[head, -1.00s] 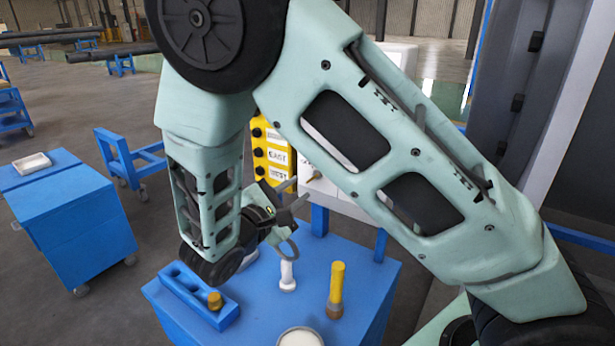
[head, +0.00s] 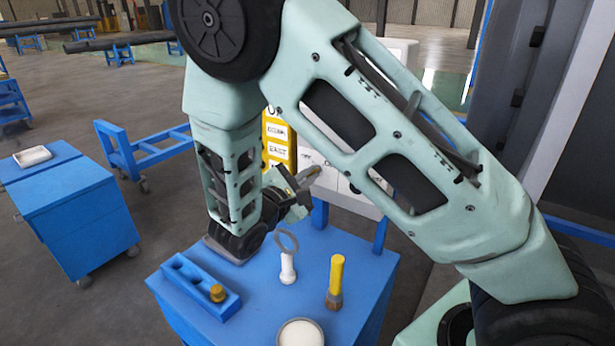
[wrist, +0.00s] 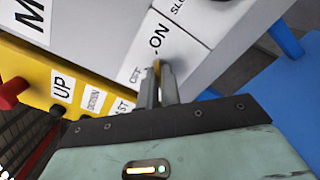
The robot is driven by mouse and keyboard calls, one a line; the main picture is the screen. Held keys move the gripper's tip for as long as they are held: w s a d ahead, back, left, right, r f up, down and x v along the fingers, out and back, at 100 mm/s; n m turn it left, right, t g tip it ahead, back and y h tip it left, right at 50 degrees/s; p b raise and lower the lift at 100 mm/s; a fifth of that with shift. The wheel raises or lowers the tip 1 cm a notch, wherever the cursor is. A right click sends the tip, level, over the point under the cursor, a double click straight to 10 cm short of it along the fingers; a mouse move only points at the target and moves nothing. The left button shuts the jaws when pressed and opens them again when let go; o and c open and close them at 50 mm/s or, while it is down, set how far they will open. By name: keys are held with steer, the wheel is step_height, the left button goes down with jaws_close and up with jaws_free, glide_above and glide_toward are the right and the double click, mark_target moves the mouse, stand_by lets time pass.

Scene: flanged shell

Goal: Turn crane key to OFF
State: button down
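My gripper (head: 312,176) is at the white panel behind the blue table in the head view. In the wrist view its two narrow fingers (wrist: 160,88) are close together at the key switch, between the OFF label and the ON label (wrist: 159,36). A small brass-coloured piece, seemingly the crane key (wrist: 156,66), shows at the fingertips. The fingers hide most of it. I cannot tell whether they press on it or which way the key points.
A yellow panel (wrist: 62,86) with UP and other labels and a red button (wrist: 13,92) lies beside the switch. The blue table (head: 255,290) holds a blue block (head: 190,285), a white post with a ring (head: 288,268), a yellow-handled tool (head: 336,278) and a round dish (head: 301,333).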

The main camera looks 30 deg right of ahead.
steer(key=shift+n, duration=0.3)
steer(key=shift+n+p, duration=6.35)
steer(key=shift+n, duration=2.25)
steer(key=c, duration=1.6)
jaws_free()
steer(key=shift+a, duration=0.1)
